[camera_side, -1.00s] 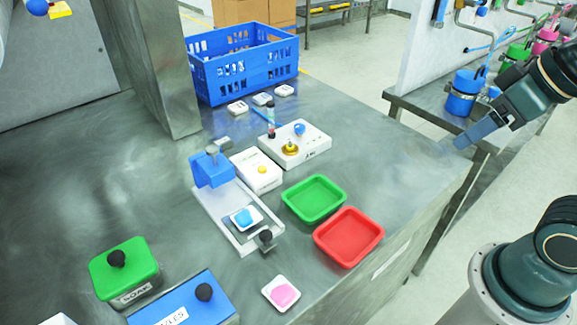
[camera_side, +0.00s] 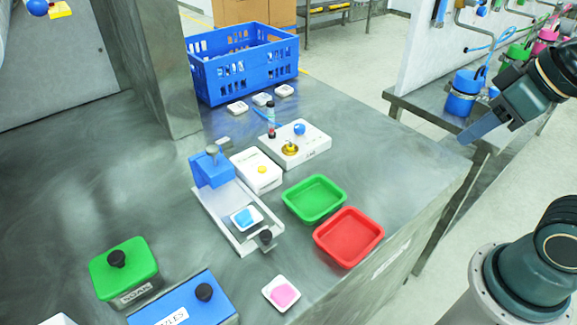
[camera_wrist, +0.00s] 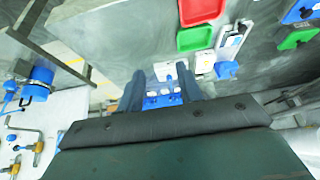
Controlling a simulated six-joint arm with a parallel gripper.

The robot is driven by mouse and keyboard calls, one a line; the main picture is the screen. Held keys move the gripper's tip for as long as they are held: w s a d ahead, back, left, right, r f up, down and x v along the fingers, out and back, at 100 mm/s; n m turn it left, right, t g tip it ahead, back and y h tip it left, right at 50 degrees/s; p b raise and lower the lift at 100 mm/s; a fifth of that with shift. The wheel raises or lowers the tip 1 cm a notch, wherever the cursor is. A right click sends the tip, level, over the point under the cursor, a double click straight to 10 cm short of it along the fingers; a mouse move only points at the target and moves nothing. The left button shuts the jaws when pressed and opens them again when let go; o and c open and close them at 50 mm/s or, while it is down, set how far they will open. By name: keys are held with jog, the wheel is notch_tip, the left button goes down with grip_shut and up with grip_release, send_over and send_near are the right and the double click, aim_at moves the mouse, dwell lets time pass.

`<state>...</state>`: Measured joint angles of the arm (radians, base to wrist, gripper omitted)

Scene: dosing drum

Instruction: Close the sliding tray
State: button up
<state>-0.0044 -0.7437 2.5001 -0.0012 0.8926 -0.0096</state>
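The sliding tray (camera_side: 242,246) is a pale metal slide with a black knob (camera_side: 266,236) at its front end. It reaches out from under a blue press-like housing (camera_side: 211,171) on the steel bench. A small white dish with a blue piece (camera_side: 245,217) sits on it. The slide and housing also show in the wrist view (camera_wrist: 231,42). My gripper (camera_side: 464,138) is beyond the bench's right edge, far from the tray and touching nothing. In the wrist view my gripper's (camera_wrist: 160,88) two fingers stand apart with nothing between them.
A green bin (camera_side: 314,198) and red bin (camera_side: 349,237) lie right of the slide. White boxes (camera_side: 256,170) stand behind. A pink-filled dish (camera_side: 281,293), blue box (camera_side: 183,301) and green-lidded box (camera_side: 124,270) are in front. A blue crate (camera_side: 243,65) stands at the back.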

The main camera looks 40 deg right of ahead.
jog(key=shift+w+a+f, duration=0.15)
jog(key=shift+w+a, duration=0.05)
jog(key=shift+w, duration=0.05)
jog(key=c, duration=0.3)
jog(key=w+a+n, duration=0.1)
jog(key=w+a+f+n+y, duration=0.1)
jog(key=w+n, duration=0.1)
jog(key=w+a+f+n, duration=0.1)
jog(key=a+n, duration=0.1)
jog(key=shift+w+f, duration=0.2)
jog(key=shift+f, duration=0.05)
grip_shut()
jog(key=w+a+f+n+y, duration=0.2)
jog(key=a+f+n, duration=0.3)
jog(key=a, duration=0.3)
jog(key=w+a+f+n+g+y, duration=0.1)
jog(key=w+a+f+n+y, duration=0.1)
jog(key=a+f+n, duration=0.3)
jog(key=a+n, duration=0.3)
jog(key=shift+a+f+n, duration=0.15)
jog(key=shift+f+n, duration=0.15)
jog(key=shift+f, duration=0.1)
